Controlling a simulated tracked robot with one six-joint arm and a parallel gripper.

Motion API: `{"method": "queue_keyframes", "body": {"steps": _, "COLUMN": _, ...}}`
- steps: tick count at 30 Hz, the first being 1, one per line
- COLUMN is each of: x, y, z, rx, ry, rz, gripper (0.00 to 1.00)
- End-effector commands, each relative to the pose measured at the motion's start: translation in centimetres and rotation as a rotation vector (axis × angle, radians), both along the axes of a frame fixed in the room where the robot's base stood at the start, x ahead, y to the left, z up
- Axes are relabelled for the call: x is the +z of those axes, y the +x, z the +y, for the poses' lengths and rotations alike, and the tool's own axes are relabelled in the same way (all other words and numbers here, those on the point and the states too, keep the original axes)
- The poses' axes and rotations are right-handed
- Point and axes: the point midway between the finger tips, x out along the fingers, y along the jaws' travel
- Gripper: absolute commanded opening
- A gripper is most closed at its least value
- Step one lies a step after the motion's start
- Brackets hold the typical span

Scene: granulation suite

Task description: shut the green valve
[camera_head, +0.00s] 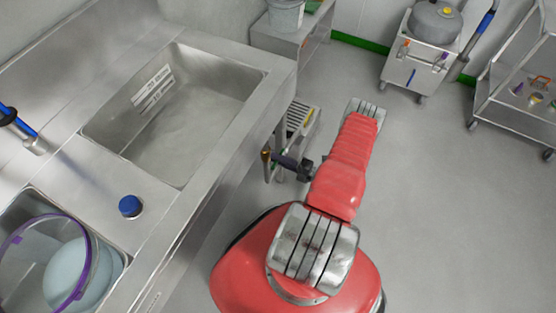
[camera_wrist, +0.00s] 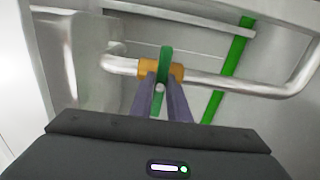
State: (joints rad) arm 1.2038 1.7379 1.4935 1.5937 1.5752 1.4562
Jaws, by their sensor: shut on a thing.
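The green valve handle (camera_wrist: 165,58) shows in the wrist view, standing crosswise to the pipe in the picture. It sits at a brass-coloured valve body (camera_wrist: 147,69) on a bent steel pipe (camera_wrist: 225,82). My gripper (camera_wrist: 161,86) has its two grey fingers closed on the lower part of the handle, which they partly hide. In the head view my gripper (camera_head: 280,158) reaches left to the sink's front side. The brass valve body (camera_head: 266,154) shows just beyond its fingertips; the green handle cannot be made out there.
A steel sink counter (camera_head: 215,185) runs along the left, with a blue-capped thing (camera_head: 130,206) on it and a purple-rimmed clear vessel (camera_head: 50,265) in the near basin. A wheeled steel unit (camera_head: 420,65) and a trolley (camera_head: 515,95) stand at the back right. The right-hand floor is clear.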

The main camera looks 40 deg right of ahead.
Motion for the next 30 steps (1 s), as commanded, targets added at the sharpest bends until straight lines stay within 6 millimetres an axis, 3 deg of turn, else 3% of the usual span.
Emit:
{"method": "queue_keyframes", "body": {"steps": 16, "x": -0.28, "y": -0.03, "z": -0.25, "rx": -0.008, "ry": 0.035, "rz": 0.022, "gripper": 0.00}}
{"method": "queue_keyframes", "body": {"steps": 17, "x": -0.28, "y": -0.03, "z": -0.25, "rx": -0.008, "ry": 0.035, "rz": 0.022, "gripper": 0.16}}
{"method": "queue_keyframes", "body": {"steps": 18, "x": -0.29, "y": -0.02, "z": -0.23, "rx": -0.008, "ry": 0.035, "rz": 0.022, "gripper": 0.19}}
{"method": "queue_keyframes", "body": {"steps": 24, "x": -0.19, "y": -0.02, "z": -0.13, "rx": -0.005, "ry": 0.036, "rz": 0.019, "gripper": 0.33}}
{"method": "queue_keyframes", "body": {"steps": 30, "x": -0.12, "y": -0.01, "z": -0.07, "rx": -0.003, "ry": 0.036, "rz": 0.017, "gripper": 0.34}}
